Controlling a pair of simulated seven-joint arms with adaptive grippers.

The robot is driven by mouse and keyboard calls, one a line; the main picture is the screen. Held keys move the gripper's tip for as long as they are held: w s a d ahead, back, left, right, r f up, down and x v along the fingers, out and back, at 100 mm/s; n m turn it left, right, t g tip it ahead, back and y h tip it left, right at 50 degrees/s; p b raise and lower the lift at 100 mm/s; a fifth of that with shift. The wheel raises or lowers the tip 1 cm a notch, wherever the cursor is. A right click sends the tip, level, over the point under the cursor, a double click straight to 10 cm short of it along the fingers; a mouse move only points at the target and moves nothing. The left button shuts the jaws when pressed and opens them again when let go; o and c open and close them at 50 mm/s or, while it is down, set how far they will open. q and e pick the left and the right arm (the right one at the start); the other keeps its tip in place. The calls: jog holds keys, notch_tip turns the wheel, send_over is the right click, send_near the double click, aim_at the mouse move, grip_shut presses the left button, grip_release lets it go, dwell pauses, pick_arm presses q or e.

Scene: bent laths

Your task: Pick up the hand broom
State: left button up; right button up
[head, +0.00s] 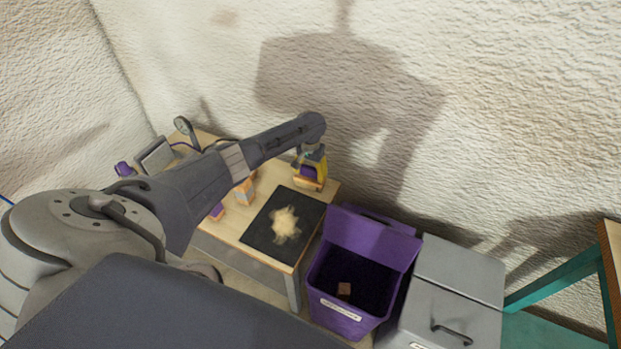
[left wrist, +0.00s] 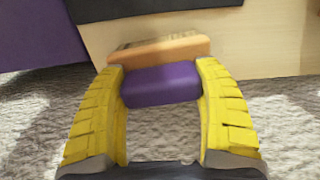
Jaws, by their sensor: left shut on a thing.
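The hand broom (head: 308,173), a purple block with an orange-tan edge, is in my left gripper (head: 313,160) at the far right corner of the light wooden table (head: 232,226). In the left wrist view the yellow fingers stand on both sides of the broom's purple part (left wrist: 160,84), shut on it. Its orange-tan part (left wrist: 158,50) lies just beyond the fingertips. I cannot tell whether the broom touches the table. My right gripper is not in view.
A dark mat (head: 262,242) with a pale heap (head: 286,224) lies on the table. An open purple bin (head: 332,315) holding a small brown block (head: 344,289) stands right of it, beside a grey cabinet (head: 460,270). Orange and purple pieces (head: 244,191) stand left of the mat.

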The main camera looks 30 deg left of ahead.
pick_arm(q)
jog(key=shift+r, duration=0.1)
notch_tip(320, 180, up, 20)
dwell(0.7)
